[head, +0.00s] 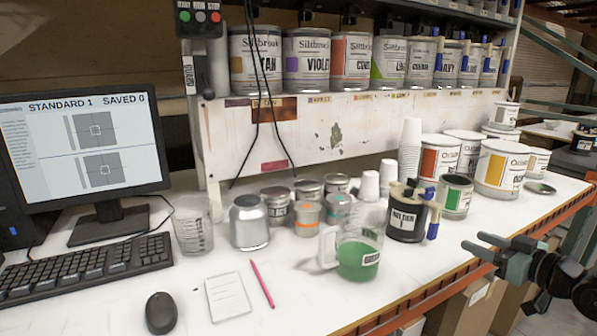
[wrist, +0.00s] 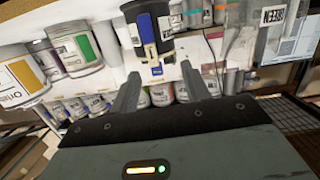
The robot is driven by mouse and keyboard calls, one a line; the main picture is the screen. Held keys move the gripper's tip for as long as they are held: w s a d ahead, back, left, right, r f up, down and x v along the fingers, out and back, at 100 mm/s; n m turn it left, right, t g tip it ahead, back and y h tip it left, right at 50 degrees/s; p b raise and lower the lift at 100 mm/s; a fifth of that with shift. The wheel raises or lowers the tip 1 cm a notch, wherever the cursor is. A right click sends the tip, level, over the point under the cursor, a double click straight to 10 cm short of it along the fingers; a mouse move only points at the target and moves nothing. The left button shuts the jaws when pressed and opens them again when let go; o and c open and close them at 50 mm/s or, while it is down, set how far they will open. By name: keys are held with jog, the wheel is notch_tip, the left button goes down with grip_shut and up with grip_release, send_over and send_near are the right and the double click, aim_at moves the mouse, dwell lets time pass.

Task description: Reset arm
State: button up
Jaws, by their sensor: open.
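My gripper (head: 484,249) is at the right of the head view, beyond the table's front edge. Its fingers are spread and nothing is between them. In the wrist view both fingers (wrist: 158,88) show apart and point toward the bench. A clear jug with green liquid (head: 357,261) stands near the front edge, apart from the gripper.
A white bench (head: 200,281) carries several paint cans (head: 495,168), small grey tins (head: 307,219), paper cups (head: 410,148), a keyboard (head: 85,268) and a monitor (head: 88,135). A rack of labelled cans (head: 307,55) stands behind. Free space lies off the bench's front edge around the gripper.

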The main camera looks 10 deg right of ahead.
jog(key=w+a+g, duration=0.1)
jog(key=a, duration=0.2)
jog(key=w+a+n+g+h, duration=0.1)
jog(key=a+g, duration=0.1)
jog(key=a, duration=0.2)
jog(key=w+a+f+g, duration=0.1)
jog(key=a, duration=0.3)
jog(key=shift+w+a+n+g+h, duration=0.1)
jog(key=shift+a+n+g+h, duration=0.2)
jog(key=shift+g, duration=0.1)
jog(key=s+a+g, duration=0.1)
jog(key=a, duration=0.1)
jog(key=s+a, duration=0.1)
jog(key=a, duration=0.1)
jog(key=a+g+h, duration=0.1)
jog(key=a, duration=0.1)
jog(key=shift+s+a+g, duration=0.3)
jog(key=shift+s+a, duration=0.1)
jog(key=s+a+r+g+h, duration=0.1)
jog(key=s+a+g, duration=0.3)
jog(key=s, duration=0.8)
jog(key=s+a+r+n+g+h, duration=0.1)
jog(key=s+a+g, duration=0.3)
jog(key=s+a, duration=0.5)
jog(key=s+r, duration=0.1)
jog(key=s, duration=0.3)
jog(key=shift+s+a+r+n, duration=0.25)
jog(key=shift+s+r+n, duration=0.05)
jog(key=shift+r, duration=0.1)
